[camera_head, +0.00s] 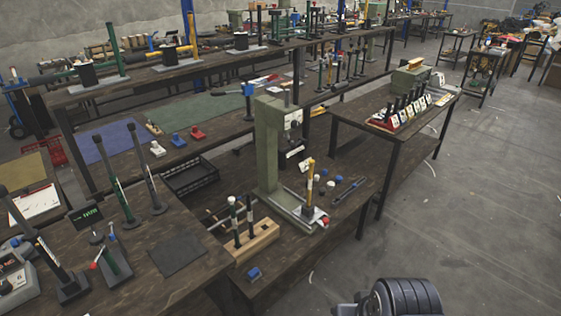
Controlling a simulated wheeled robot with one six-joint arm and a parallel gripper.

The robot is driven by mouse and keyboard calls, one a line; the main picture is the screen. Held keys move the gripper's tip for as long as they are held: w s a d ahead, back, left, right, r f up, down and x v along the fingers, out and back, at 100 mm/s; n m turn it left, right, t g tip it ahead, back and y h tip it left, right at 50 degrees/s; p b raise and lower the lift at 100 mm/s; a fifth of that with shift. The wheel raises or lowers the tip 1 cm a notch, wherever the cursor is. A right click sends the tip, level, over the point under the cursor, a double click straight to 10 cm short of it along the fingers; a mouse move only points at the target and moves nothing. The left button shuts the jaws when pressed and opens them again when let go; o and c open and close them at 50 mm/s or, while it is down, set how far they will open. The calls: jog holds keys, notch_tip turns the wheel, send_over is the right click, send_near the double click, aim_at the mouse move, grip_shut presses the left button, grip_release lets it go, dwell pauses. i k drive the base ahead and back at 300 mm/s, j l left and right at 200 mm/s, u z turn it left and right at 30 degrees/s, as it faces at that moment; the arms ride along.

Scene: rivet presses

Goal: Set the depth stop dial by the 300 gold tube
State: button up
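A gold and black tube (310,186) stands upright on the base of a green press (267,150) on the middle bench. Its marking is too small to read, so I cannot confirm the number 300. A pale plate with a dark round part (294,118) sits on the press head; I cannot tell whether it is the depth stop dial. Another small pale and red piece (324,219) lies at the tube's foot. My gripper is not in view; only a dark ribbed part of my own body shows at the bottom right.
A wooden block (250,243) with dark tubes stands left of the press. A black crate (190,177) lies behind it. Small blue and white caps and a wrench (348,189) lie right of the press. Open concrete floor (470,220) spreads at the right.

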aim_at(296, 124)
jog(key=i+l, duration=0.1)
jog(key=i, duration=0.8)
jog(key=i+l+z, duration=0.15)
jog(key=i, duration=0.7)
